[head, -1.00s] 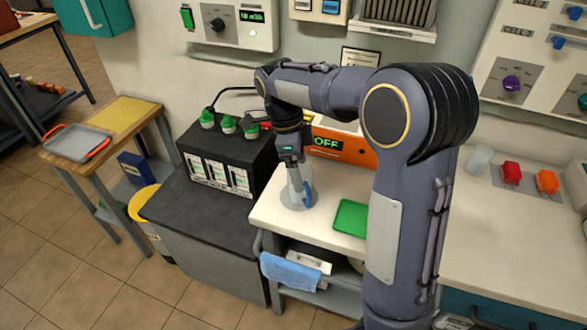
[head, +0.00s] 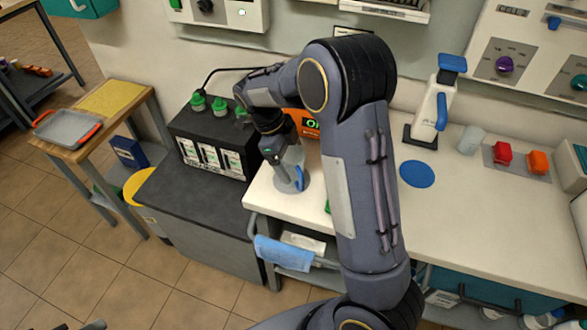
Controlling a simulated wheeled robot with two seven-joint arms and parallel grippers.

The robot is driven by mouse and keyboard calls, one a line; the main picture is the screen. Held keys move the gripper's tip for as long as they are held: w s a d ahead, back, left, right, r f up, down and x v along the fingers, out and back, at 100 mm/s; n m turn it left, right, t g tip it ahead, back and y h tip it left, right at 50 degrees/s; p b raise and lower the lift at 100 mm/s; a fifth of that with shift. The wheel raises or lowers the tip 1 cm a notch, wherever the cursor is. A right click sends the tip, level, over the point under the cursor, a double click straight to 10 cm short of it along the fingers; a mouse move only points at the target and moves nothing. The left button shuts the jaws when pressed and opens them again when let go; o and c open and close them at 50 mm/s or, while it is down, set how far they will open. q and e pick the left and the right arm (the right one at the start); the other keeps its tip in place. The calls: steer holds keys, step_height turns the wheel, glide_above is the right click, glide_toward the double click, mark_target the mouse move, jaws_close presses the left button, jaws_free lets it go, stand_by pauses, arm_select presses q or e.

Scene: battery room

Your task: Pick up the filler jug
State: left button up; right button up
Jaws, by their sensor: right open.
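The jug appears to stand upright on the counter. My left gripper is not in view.
The black battery (head: 214,140) with green caps stands left of the jug. An orange unit (head: 305,122) is behind it, partly hidden by my arm. A blue disc (head: 417,174) and a white blue-handled press (head: 435,110) are to the right. A blue cloth (head: 283,252) hangs below the counter's front.

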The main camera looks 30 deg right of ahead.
steer(key=c, duration=1.1)
steer(key=shift+r, duration=0.1)
